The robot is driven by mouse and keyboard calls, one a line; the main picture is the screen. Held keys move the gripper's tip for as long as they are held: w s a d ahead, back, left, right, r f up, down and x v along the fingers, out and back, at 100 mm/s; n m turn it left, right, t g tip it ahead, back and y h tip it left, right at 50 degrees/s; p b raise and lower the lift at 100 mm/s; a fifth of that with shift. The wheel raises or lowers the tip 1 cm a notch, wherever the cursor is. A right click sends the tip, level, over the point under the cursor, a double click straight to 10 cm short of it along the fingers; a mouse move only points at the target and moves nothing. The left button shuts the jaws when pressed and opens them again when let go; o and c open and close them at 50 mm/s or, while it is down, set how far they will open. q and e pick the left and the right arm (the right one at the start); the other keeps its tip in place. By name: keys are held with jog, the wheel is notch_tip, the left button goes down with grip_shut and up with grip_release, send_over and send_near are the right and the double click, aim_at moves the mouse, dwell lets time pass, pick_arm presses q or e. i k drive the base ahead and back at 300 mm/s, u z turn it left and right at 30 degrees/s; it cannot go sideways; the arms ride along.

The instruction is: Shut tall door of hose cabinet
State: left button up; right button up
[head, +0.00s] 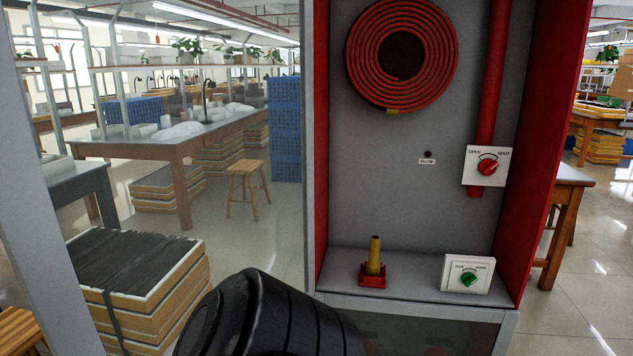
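The hose cabinet (415,210) stands open at the centre right, with a grey back and red side walls. Its tall door appears to be the clear pane with a grey frame (35,210), swung out to the left and towards me. The frame's free upright crosses the left edge of the view, and its other upright meets the cabinet's left side. A black rounded link of my own arm (265,318) rises at the bottom, in front of the lower left of the cabinet. Neither gripper is in view, and no contact with the door shows.
Inside are a coiled red hose (437,45), a red pipe with an OPEN/SHUT dial (486,167), a brass nozzle (374,255) in a red holder, and a green-knob panel (468,275). A dark lower panel (460,332) lies below. Stacked crates (150,290) show through the pane.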

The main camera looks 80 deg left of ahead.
aim_at(32, 237)
jog(key=k, duration=2.4)
jog(key=u, duration=1.35)
jog(key=i, duration=1.45)
jog(key=z, duration=0.05)
